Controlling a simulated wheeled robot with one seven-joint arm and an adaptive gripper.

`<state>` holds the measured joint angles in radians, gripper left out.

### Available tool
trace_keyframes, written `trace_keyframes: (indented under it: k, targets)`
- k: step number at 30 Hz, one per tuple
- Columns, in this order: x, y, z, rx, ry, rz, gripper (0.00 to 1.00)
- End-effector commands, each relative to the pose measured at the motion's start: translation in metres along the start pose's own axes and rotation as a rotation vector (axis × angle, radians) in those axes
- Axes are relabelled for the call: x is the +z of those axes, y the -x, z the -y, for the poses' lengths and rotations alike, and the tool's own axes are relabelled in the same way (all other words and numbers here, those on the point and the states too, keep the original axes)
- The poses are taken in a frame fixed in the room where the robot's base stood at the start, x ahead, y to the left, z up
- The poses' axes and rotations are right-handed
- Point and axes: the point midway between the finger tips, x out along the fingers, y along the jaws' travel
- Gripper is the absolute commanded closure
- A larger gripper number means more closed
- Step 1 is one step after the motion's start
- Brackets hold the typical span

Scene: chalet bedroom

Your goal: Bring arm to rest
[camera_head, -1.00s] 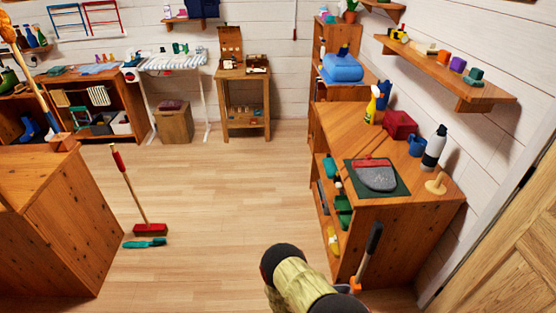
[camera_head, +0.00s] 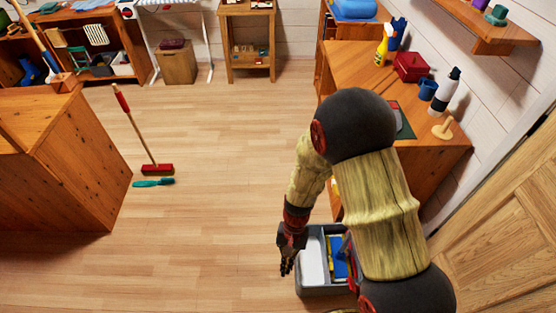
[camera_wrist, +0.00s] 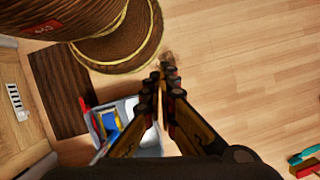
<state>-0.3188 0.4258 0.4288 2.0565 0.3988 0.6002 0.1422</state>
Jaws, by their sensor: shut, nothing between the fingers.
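My gripper (camera_head: 287,266) hangs at the end of my folded arm at the lower middle of the head view, pointing down. It is beside the left side of a grey divided caddy (camera_head: 312,290), above the wooden floor. In the wrist view my gripper (camera_wrist: 163,82) has its two fingers together at the tips with nothing between them. The caddy (camera_wrist: 97,130) shows there partly behind the left finger, with blue, yellow and red items inside. My arm hides part of the caddy and part of the workbench in the head view.
A wooden workbench (camera_head: 352,68) stands at the right with a spray bottle (camera_head: 383,45), a red box (camera_head: 411,67) and a blue mug (camera_head: 428,89) on top. A red broom (camera_head: 157,169) and a teal brush (camera_head: 153,183) are at the left. The middle floor is clear.

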Motion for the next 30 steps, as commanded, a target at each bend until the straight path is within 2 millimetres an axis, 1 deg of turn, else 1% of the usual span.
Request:
trace_keyframes:
  k: [1,2,3,9,12,18,24,26,30]
  targets:
    - [0.004,0.026,-0.003,-0.007,0.037,-0.021,1.00]
    - [0.008,0.039,-0.005,-0.007,0.060,-0.029,1.00]
    - [0.012,0.056,-0.009,-0.007,0.091,-0.043,1.00]
    - [0.038,0.134,-0.035,0.005,0.214,-0.126,1.00]
    - [0.053,0.168,-0.050,0.017,0.258,-0.178,1.00]
    - [0.083,0.227,-0.082,0.043,0.309,-0.306,1.00]
    - [0.110,0.278,-0.112,0.061,0.311,-0.472,1.00]
    - [0.118,0.293,-0.119,0.061,0.303,-0.530,1.00]
    - [0.136,0.328,-0.133,0.052,0.279,-0.676,1.00]
